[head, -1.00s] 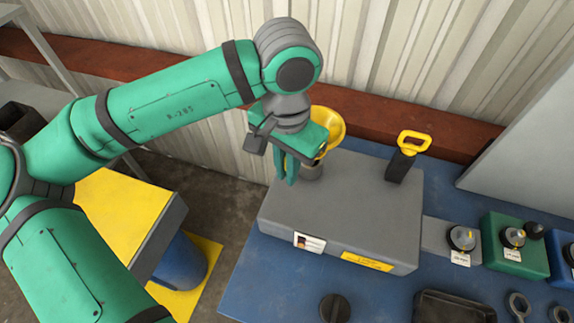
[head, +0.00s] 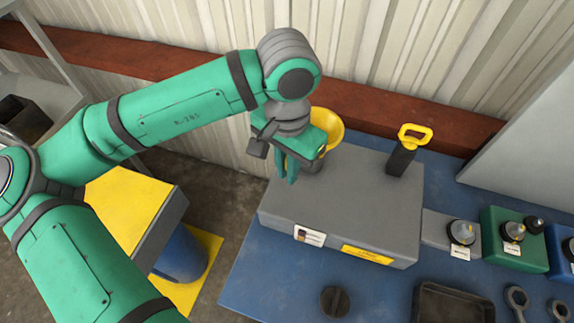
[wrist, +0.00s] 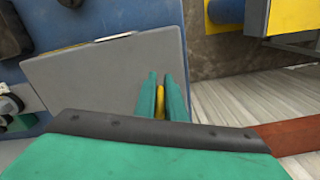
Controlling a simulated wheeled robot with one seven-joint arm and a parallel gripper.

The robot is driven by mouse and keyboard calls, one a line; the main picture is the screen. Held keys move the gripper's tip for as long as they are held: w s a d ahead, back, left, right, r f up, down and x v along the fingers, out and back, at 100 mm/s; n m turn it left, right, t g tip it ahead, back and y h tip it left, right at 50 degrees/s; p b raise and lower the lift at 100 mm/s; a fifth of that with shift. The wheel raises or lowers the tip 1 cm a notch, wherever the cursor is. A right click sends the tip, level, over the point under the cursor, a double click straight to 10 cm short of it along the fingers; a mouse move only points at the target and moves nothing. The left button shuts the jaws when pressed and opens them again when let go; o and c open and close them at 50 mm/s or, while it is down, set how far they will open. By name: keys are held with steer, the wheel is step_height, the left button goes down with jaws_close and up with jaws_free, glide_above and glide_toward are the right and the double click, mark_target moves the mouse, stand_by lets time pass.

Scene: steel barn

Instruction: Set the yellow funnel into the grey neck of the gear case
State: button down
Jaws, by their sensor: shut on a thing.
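The yellow funnel (head: 329,124) is held by my gripper (head: 287,172), its wide bowl up, above the back left of the gear case (head: 350,205). In the wrist view my gripper (wrist: 161,84) is shut on a narrow yellow part of the funnel (wrist: 160,102), with the gear case (wrist: 95,80) behind the fingers.
A black dipstick with a yellow loop handle (head: 408,146) stands on the case, right of the funnel. The blue bench (head: 275,275) carries a black knob (head: 334,303), a dark tray (head: 452,306) and a green switch box (head: 512,245). A corrugated wall (head: 450,65) is close behind.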

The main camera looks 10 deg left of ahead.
steer(key=shift+s+f, duration=0.1)
steer(key=shift+f, duration=0.55)
steer(key=c, duration=1.7)
jaws_free()
steer(key=shift+c, duration=0.2)
steer(key=shift+r, duration=0.1)
step_height(320, 180, up, 11)
steer(key=shift+f, duration=0.2)
step_height(320, 180, up, 5)
